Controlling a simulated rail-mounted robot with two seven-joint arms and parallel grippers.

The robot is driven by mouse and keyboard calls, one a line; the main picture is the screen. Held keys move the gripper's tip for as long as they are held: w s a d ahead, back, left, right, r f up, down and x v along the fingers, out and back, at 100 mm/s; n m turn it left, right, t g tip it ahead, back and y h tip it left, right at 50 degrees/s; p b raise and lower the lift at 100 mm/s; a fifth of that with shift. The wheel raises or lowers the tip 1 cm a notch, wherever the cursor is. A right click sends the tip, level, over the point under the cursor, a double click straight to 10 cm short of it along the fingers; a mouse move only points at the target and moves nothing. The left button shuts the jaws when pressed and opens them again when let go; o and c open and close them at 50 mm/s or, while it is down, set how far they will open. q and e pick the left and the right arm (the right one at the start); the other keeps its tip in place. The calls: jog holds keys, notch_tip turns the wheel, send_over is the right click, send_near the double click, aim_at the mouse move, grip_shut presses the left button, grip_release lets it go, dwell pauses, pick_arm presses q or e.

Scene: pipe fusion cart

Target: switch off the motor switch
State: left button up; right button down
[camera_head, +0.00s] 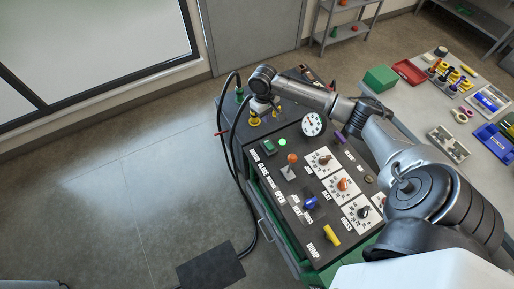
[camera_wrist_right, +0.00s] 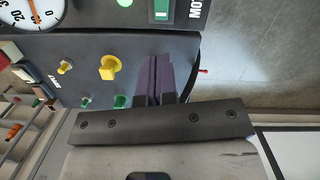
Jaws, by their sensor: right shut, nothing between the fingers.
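The motor switch (camera_head: 268,147) is a green rocker in a dark frame at the far left corner of the sloped black panel, next to its MOTOR lettering. A lit green lamp (camera_head: 282,142) is beside it. In the right wrist view the switch (camera_wrist_right: 161,10) is at the top edge, partly cut off. My right gripper (camera_head: 257,108) hangs beyond the panel's far left edge, apart from the switch. Its purple fingers (camera_wrist_right: 164,80) are together and empty in the right wrist view. Its fingertips are hard to make out in the head view. My left gripper is not in view.
The panel also has an orange-topped lever (camera_head: 292,159), a blue handle (camera_head: 310,203), a yellow handle (camera_head: 331,235), several dials and a round gauge (camera_head: 312,124). Yellow knobs (camera_wrist_right: 111,67) are near my fingers. Black hoses (camera_head: 236,150) run down the cart's left side.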

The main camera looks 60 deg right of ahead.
jog(key=a+m, duration=0.1)
jog(key=m+b, duration=0.1)
send_near(269, 147)
jog(key=shift+g+y, duration=0.3)
jog(key=f, duration=0.4)
jog(key=s+f, duration=0.1)
jog(key=f, duration=0.1)
jog(key=shift+s+f, duration=0.1)
jog(key=shift+f, duration=0.6)
jog(key=shift+a, duration=0.1)
